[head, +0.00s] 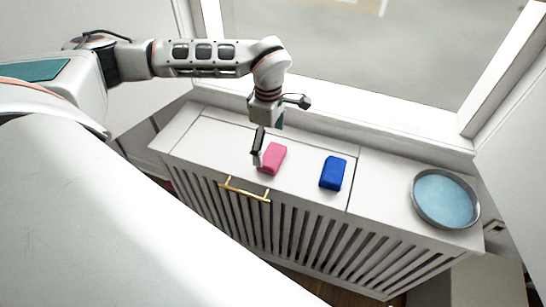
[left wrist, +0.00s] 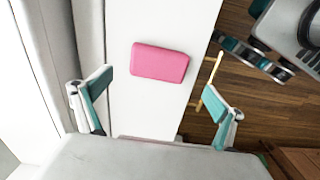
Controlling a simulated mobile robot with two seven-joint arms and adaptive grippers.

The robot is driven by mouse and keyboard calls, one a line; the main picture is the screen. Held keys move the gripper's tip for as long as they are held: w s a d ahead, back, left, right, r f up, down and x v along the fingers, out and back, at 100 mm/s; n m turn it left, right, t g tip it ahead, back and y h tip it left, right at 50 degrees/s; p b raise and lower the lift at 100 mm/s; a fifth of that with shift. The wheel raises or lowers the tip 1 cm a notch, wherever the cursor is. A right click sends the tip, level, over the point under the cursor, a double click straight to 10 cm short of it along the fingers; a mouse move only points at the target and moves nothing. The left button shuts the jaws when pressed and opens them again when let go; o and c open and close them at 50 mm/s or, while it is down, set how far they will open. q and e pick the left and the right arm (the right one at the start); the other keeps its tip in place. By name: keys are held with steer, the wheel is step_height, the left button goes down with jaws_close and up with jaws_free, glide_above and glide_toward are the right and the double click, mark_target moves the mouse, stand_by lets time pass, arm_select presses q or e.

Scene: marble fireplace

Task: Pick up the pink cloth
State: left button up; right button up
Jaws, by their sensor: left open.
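The pink cloth (head: 272,158) is a small folded block lying on the white cabinet top, left of the blue one. In the left wrist view the pink cloth (left wrist: 160,62) lies flat beyond my fingertips, between their lines. My left gripper (head: 268,138) is open and empty, above and close to the cloth in the head view. Its two teal-padded fingers stand wide apart in the left wrist view (left wrist: 160,92). My right gripper is in neither view.
A blue folded cloth (head: 333,173) lies right of the pink one. A round tray (head: 445,199) with a blue inside stands at the right end of the white cabinet top (head: 380,190). A window is behind. A brass handle (head: 245,190) sits at the front edge.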

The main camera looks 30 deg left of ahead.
mark_target(272, 154)
arm_select(q)
steer(key=f, duration=0.5)
steer(key=shift+w+d+f, duration=0.25)
steer(key=shift+w+d, duration=0.05)
steer(key=shift+d, duration=0.05)
steer(key=c, duration=1.1)
